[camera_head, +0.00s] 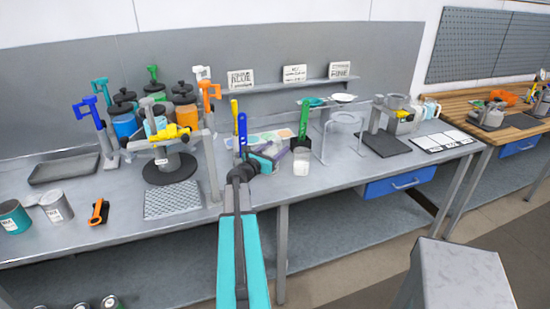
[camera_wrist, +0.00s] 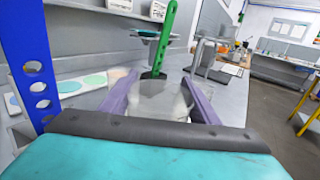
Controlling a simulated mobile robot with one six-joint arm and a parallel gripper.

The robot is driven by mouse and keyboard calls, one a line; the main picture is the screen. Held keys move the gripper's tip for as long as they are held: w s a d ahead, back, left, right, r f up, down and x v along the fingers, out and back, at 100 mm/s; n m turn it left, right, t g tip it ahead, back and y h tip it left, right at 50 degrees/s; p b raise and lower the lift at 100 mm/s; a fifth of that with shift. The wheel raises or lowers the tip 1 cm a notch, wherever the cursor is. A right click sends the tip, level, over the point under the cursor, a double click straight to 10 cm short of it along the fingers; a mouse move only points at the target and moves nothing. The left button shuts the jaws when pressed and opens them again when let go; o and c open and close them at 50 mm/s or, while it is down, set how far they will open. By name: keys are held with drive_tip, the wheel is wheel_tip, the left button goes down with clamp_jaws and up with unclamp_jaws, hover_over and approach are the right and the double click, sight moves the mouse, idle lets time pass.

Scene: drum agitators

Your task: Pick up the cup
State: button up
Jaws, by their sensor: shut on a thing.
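A translucent cup (camera_head: 301,168) with whitish lower part is near the front edge of the grey bench. A green tool (camera_head: 304,120) with a dark lower part stands up at the cup; it also shows in the wrist view (camera_wrist: 167,35). My gripper (camera_head: 286,152) reaches the cup from the left. In the wrist view, its purple fingers (camera_wrist: 160,98) are shut on either side of the cup (camera_wrist: 158,102). The cup's lower part is hidden there by my gripper body. I cannot tell whether the cup's base touches the bench.
A blue perforated upright (camera_wrist: 28,70) is close at left in the wrist view. A white wire stand (camera_head: 345,120) is right of the cup. A mixer stand (camera_head: 170,165), tools and lidded jars crowd the left. Bench room (camera_head: 345,172) is clear at front right.

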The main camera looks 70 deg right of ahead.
drive_tip(key=s+a+r+b, duration=0.1)
drive_tip(key=a+b, duration=0.1)
drive_tip(key=a, duration=1.1)
drive_tip(key=shift+a+r, duration=0.25)
drive_tip(key=shift+a, duration=0.05)
drive_tip(key=a+p, duration=0.1)
drive_tip(key=p, duration=0.3)
drive_tip(key=shift+r, duration=0.15)
drive_tip(key=shift+a+p, duration=0.2)
drive_tip(key=shift+p, duration=0.7)
drive_tip(key=shift+s+a+p, duration=0.1)
drive_tip(key=shift+a+p, duration=0.2)
drive_tip(key=shift+p, duration=0.7)
drive_tip(key=shift+a+f+p, duration=0.2)
drive_tip(key=shift+p, duration=0.3)
